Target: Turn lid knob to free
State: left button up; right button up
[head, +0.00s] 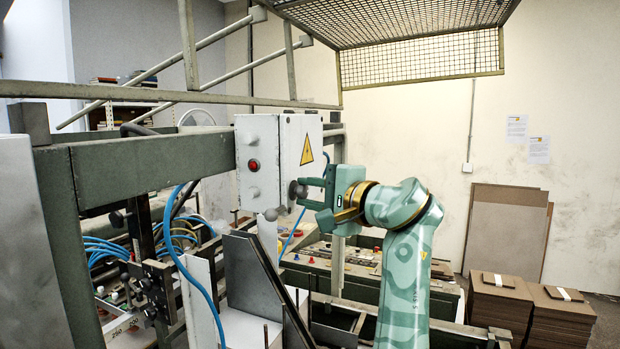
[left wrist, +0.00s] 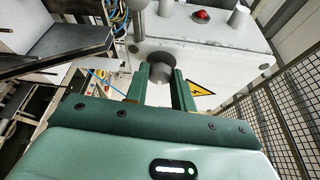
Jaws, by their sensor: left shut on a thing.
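A white control box (head: 257,145) is fixed on the green machine beam, with its lid (head: 312,135) facing right. The lid's dark grey knob (head: 294,189) sits low on that face; it also shows in the left wrist view (left wrist: 160,73). My left gripper (head: 304,193) reaches it from the right and is shut on the knob. In the left wrist view its two green fingers (left wrist: 161,72) stand on either side of the knob. The fingers partly hide the knob, and its turn position cannot be told. My right gripper is not in view.
A red button (head: 254,165) and grey knobs are on the box front. A yellow warning triangle (head: 307,150) marks the lid. A blue hose (head: 178,250) hangs at the left. A mesh guard (head: 425,60) is overhead. Board stacks (head: 500,300) stand at the right.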

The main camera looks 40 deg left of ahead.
pick_arm(q)
jog(key=shift+r+m+h+p, duration=0.1)
jog(key=shift+m+h+p, duration=0.2)
jog(key=shift+m+p, duration=0.45)
jog(key=o, duration=1)
jog(key=shift+d, duration=0.1)
